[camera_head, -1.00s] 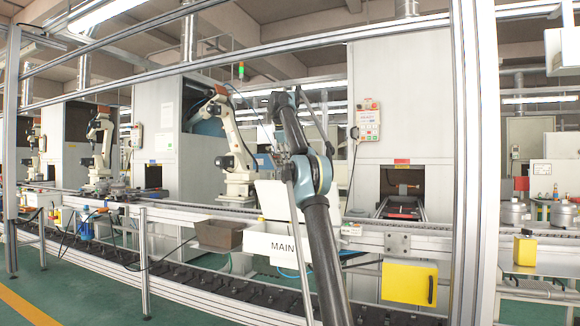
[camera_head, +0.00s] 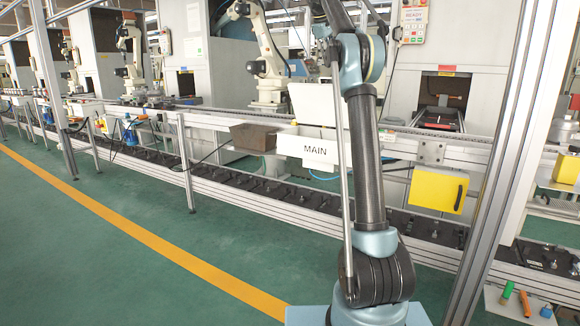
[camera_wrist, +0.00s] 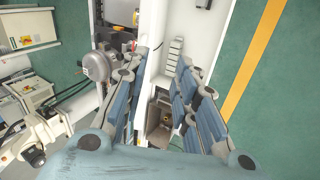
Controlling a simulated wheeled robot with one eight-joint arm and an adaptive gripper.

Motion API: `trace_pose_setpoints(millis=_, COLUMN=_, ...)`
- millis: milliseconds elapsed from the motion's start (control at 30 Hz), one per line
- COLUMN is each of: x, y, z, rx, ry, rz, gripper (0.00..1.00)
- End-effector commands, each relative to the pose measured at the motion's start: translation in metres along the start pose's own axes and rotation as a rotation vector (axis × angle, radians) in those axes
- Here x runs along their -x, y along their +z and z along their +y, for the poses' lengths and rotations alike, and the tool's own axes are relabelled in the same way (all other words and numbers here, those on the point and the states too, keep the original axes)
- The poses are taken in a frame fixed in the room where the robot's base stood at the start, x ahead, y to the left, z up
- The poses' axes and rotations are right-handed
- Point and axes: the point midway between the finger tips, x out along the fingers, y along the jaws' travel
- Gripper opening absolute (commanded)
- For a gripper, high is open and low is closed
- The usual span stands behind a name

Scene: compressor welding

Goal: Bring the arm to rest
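In the wrist view my gripper (camera_wrist: 162,60) is open, its two blue-grey padded fingers well apart. No object is held between them. Below the gap lie a white rail and a brown box, at some distance. In the head view my arm rises from its blue base at the bottom, past the elbow joint, and leaves the frame at the top. My gripper is not visible there.
A line rail (camera_head: 400,218) runs across behind my arm, with a white MAIN box (camera_head: 305,147), a brown bin (camera_head: 256,136) and a yellow box (camera_head: 438,190). An aluminium post (camera_head: 497,185) stands at right. Green floor (camera_head: 90,265) at left is clear.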

Motion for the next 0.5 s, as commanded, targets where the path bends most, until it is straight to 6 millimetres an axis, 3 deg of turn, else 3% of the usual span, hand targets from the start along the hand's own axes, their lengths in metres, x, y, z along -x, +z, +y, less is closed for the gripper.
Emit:
trace_pose_setpoints(millis=267, x=0.007, y=0.045, z=-0.046, rx=-0.124, ry=-0.044, rz=-0.001, gripper=0.27)
trace_pose_setpoints(millis=500, x=0.004, y=0.088, z=-0.098, rx=-0.230, ry=-0.081, rz=-0.003, gripper=0.27)
